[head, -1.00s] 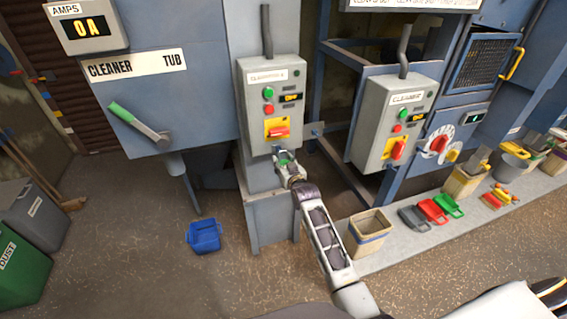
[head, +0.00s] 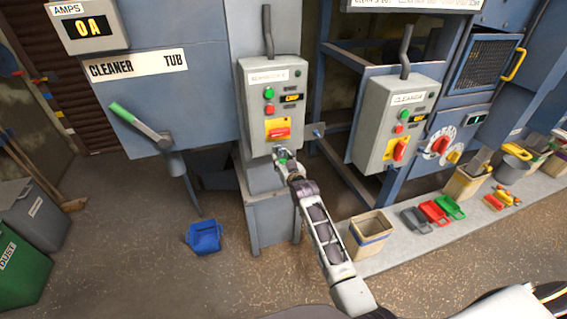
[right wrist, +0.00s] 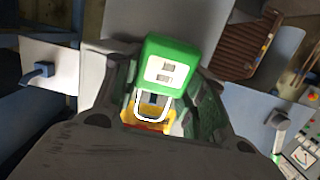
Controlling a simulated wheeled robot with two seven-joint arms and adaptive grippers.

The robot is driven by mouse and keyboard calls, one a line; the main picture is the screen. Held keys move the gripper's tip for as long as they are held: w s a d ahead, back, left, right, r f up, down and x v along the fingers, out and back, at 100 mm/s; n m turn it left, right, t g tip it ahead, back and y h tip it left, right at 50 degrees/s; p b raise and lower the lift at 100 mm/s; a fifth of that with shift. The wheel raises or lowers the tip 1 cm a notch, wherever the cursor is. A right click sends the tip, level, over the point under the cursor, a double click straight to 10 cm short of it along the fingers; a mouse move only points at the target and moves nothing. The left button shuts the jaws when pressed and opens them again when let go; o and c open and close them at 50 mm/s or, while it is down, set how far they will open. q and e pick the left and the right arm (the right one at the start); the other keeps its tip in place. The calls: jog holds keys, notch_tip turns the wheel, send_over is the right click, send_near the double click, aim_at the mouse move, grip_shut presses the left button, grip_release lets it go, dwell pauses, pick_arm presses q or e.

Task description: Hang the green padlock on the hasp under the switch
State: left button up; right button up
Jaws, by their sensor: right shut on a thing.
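The green padlock (right wrist: 174,58) has a pale label and a light U-shaped shackle. My right gripper (head: 283,156) is shut on it, just below the red and yellow switch (head: 277,131) on the left grey box. In the right wrist view the padlock is between the fingers, its shackle (right wrist: 153,118) in front of a yellow-orange part and a small dark piece. The hasp is mostly hidden by the gripper and padlock in the head view. I cannot tell whether the shackle is through it. My left gripper is not in view.
A second grey box (head: 397,122) with a red switch stands to the right. A blue lug (head: 319,130) sticks out right of the left box. A blue bucket (head: 204,237) stands on the floor. A ledge holds a bin (head: 370,232) and grey, red and green items.

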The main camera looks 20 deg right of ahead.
jog(key=shift+w+b, duration=0.3)
jog(key=shift+w, duration=0.6)
jog(key=shift+f+b, duration=0.35)
jog(key=shift+f, duration=0.45)
dwell(0.8)
dwell(0.3)
jog(key=o, duration=1.1)
jog(key=shift+o, duration=0.2)
jog(key=shift+s, duration=0.2)
jog(key=s+p, duration=0.7)
jog(key=s, duration=0.2)
jog(key=shift+s+d+f, duration=0.15)
jog(key=shift+s+f, duration=0.1)
jog(key=shift+s, duration=0.05)
dwell(1.2)
dwell(0.5)
